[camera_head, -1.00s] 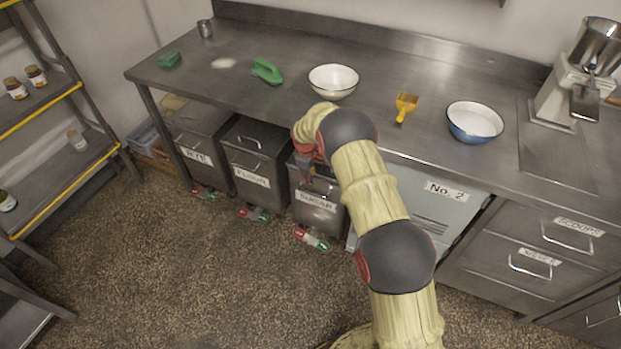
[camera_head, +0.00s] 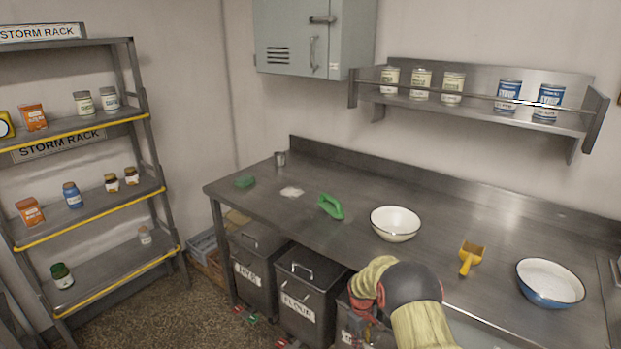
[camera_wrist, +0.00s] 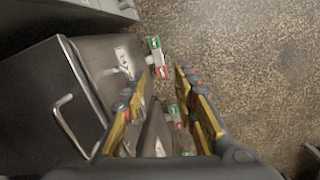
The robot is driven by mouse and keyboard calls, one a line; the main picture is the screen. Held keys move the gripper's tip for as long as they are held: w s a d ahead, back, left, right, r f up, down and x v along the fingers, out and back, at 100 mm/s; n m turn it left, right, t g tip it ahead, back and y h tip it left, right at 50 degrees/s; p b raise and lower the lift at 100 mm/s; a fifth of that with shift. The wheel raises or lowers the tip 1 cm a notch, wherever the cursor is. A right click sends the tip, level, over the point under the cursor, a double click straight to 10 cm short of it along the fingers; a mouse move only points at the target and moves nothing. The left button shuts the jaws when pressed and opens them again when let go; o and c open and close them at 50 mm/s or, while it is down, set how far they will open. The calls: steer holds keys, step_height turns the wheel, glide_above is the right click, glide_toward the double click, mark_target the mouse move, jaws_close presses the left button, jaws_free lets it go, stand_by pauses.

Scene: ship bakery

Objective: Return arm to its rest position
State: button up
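My gripper (camera_wrist: 165,75) shows in the wrist view with its two yellow-edged fingers apart and nothing between them. It points down past the bins toward the speckled floor (camera_wrist: 240,60). In the head view my arm enters at the bottom right.
A white bowl (camera_head: 396,224), yellow scoop (camera_head: 470,258), blue bowl (camera_head: 550,283), green brush (camera_head: 331,206) and metal cup (camera_head: 280,158) stand on the counter. A rack (camera_head: 100,205) is left; a wall shelf (camera_head: 480,105) and grey cabinet (camera_head: 312,38) hang above. Dark bins (camera_head: 308,305) stand below.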

steer(key=s+r+m+t, duration=0.3)
steer(key=s+r, duration=1.7)
steer(key=r, duration=0.2)
steer(key=s+r+m+t+y, duration=0.1)
steer(key=s+r+m, duration=0.3)
steer(key=s+r, duration=1.7)
steer(key=shift+r+m+t, duration=0.3)
steer(key=shift+r+t, duration=0.6)
steer(key=shift+r, duration=0.4)
